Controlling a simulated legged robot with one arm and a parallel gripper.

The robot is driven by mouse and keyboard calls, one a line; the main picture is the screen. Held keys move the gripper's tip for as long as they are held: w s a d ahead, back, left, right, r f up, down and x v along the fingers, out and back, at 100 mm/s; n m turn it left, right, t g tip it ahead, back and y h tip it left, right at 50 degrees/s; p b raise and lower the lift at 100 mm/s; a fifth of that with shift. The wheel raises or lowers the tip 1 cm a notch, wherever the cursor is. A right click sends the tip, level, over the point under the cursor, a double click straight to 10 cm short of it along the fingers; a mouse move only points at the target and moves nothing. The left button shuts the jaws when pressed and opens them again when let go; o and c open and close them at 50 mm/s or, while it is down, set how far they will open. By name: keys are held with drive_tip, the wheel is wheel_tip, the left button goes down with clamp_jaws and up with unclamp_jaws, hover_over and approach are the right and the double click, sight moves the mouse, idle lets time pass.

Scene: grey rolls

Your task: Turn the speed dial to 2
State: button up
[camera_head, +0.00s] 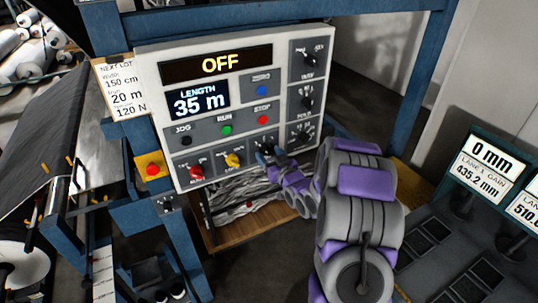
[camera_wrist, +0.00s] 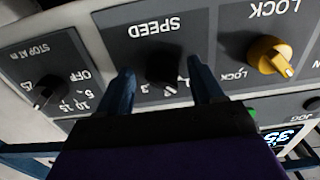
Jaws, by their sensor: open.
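The speed dial (camera_wrist: 162,76) is a black knob under the upside-down label SPEED in the wrist view. Its printed numbers are partly hidden, and I cannot tell which one it points to. My gripper (camera_wrist: 160,67) is open, with one blue finger on each side of the dial; I cannot tell whether they touch it. In the head view my gripper (camera_head: 268,154) is at the lower right of the white control panel (camera_head: 150,62) and mostly covers the dial. The panel's top display (camera_head: 216,65) reads OFF, and the one below (camera_head: 201,101) reads LENGTH 35 m.
A yellow LOCK knob (camera_wrist: 268,54) and a black STOP AT dial (camera_wrist: 45,90) flank the speed dial. A red knob (camera_head: 197,171) and several buttons share the panel. A red button on a yellow box (camera_head: 153,169) stands left. Blue frame posts (camera_head: 415,70) surround the panel.

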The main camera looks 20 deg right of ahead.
drive_tip(key=shift+w, duration=0.35)
drive_tip(key=c, duration=1)
drive_tip(key=shift+r, duration=0.1)
drive_tip(key=shift+c, duration=0.2)
drive_tip(key=shift+m+p, duration=0.35)
drive_tip(key=shift+m, duration=0.05)
drive_tip(key=m+p, duration=0.2)
drive_tip(key=shift+r+m, duration=0.15)
drive_tip(key=shift+m, duration=0.25)
drive_tip(key=m+p, duration=0.2)
drive_tip(key=m, duration=0.3)
drive_tip(key=shift+a, duration=0.1)
